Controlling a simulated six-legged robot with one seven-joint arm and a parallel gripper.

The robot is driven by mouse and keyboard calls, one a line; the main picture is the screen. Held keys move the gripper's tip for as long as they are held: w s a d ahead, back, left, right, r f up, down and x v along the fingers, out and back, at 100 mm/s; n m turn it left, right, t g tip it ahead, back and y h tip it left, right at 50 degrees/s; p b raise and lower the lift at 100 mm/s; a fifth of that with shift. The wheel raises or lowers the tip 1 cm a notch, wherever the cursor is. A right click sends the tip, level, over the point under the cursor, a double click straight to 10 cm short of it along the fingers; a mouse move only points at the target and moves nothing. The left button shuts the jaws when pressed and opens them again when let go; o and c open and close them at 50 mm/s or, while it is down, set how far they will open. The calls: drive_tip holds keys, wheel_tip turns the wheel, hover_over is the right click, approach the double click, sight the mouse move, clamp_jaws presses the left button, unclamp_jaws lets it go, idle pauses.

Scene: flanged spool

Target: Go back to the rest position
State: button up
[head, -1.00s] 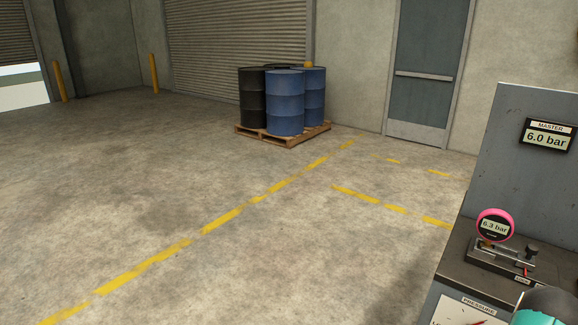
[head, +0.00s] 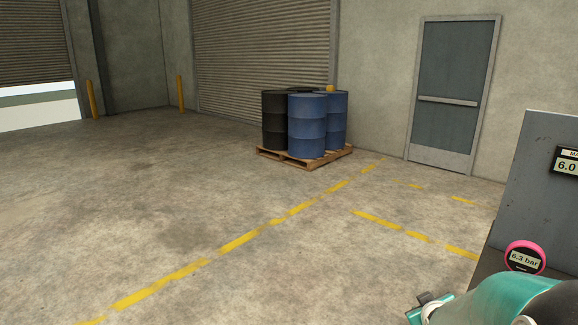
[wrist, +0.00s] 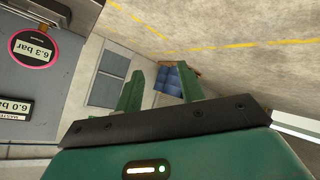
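My gripper (wrist: 160,82) shows in the wrist view with its two green fingers apart and nothing between them. Past the gap lie the floor and the blue drums, far off. In the head view my teal arm (head: 500,300) comes in at the bottom right, in front of the bench. Its fingers cannot be made out clearly there. No spool can be made out in these frames.
The grey panel (head: 535,190) with a 6.0 bar display stands at the right. A pink-rimmed gauge (head: 525,257) reading 6.3 bar sits before it. Blue drums (head: 307,128) and black ones stand on a pallet (head: 285,162) farther back. The floor at centre and left is clear.

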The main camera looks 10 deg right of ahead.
drive_tip(key=s+a+r+m+g+y, duration=0.1)
drive_tip(key=s+a+r, duration=0.35)
drive_tip(key=a, duration=0.25)
drive_tip(key=s+a+r+m+g+y, duration=0.1)
drive_tip(key=s+a+r, duration=0.2)
drive_tip(key=a+r, duration=0.3)
drive_tip(key=s+a+r+g+y, duration=0.2)
drive_tip(key=s+a, duration=0.8)
drive_tip(key=s, duration=0.2)
drive_tip(key=shift+a, duration=0.4)
drive_tip(key=shift+d+r, duration=0.1)
drive_tip(key=shift+d, duration=0.05)
